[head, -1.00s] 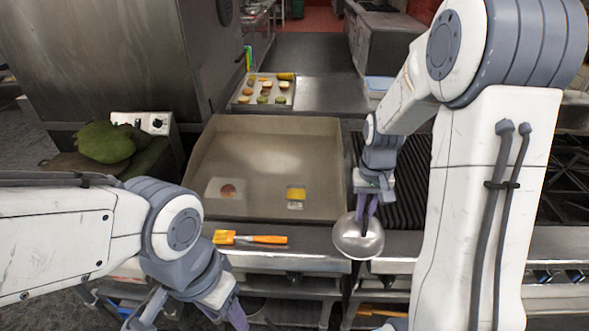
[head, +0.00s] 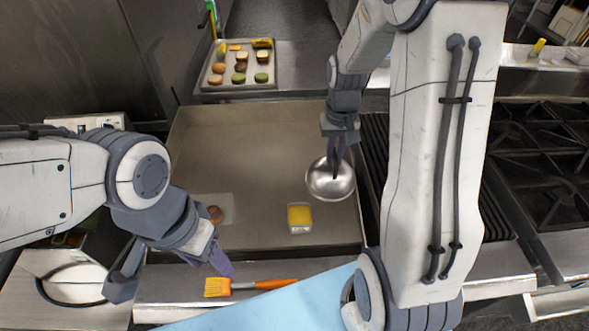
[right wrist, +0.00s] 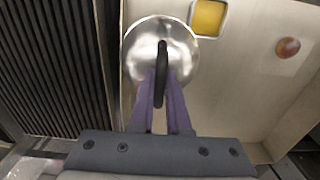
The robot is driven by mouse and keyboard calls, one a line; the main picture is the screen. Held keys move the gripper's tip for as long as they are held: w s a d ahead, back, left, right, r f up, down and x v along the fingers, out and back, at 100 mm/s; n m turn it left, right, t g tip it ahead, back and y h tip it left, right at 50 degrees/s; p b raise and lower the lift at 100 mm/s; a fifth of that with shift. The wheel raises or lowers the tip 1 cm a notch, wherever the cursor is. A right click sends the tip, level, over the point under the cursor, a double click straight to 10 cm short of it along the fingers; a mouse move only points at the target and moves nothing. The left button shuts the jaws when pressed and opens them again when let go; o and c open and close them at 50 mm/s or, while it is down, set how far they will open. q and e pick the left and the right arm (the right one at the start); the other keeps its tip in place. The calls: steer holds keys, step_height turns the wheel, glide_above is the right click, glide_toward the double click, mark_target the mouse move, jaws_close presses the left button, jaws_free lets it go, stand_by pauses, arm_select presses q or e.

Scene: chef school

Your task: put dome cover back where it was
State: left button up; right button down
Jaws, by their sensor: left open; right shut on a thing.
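The dome cover (head: 331,184) is a shiny metal bowl-shaped lid with a dark handle. It is at the right side of the large rectangular flat griddle (head: 250,130) in the head view. My right gripper (head: 336,172) is shut on its handle from above; the right wrist view shows the purple fingers around the black handle of the dome (right wrist: 135,45). I cannot tell whether its rim touches the griddle. My left gripper (head: 180,275) is open and empty, near the griddle's front left edge.
On the griddle are a yellow block in a clear dish (head: 300,217) and a round reddish patty (head: 215,214). An orange brush (head: 250,286) lies on the front ledge. A tray of buns and patties (head: 250,82) stands behind. A ribbed grill (head: 375,140) is on the right.

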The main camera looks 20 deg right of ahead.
steer(key=w+a+f+p, duration=0.5)
steer(key=w+f, duration=0.3)
steer(key=f, duration=0.2)
steer(key=shift+w+a+f, duration=0.15)
steer(key=shift+w+a, duration=0.15)
steer(key=shift+a, duration=0.35)
steer(key=shift+f, duration=0.1)
steer(key=shift+f, duration=0.15)
steer(key=c, duration=0.9)
jaws_free()
